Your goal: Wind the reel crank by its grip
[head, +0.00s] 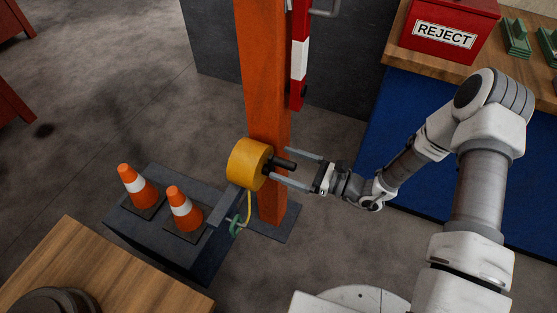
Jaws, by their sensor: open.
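The reel (246,163) is a yellow drum mounted at the orange post, in the middle of the head view. A dark crank grip (283,164) sticks out from its right side. A yellow line hangs from the reel to a green hook-like piece (236,228) below. My gripper (280,163) reaches in from the right. Its two long fingers are apart, one above and one below the dark grip, with the grip's end between them. I cannot tell whether either finger touches it. The crank arm itself is not clearly visible.
The orange post (264,75) stands right behind the reel. A red and white bar (299,60) hangs beside it. Two traffic cones (138,184) stand on a dark block (150,235) at left. A red REJECT box (446,32) sits on a bench at upper right.

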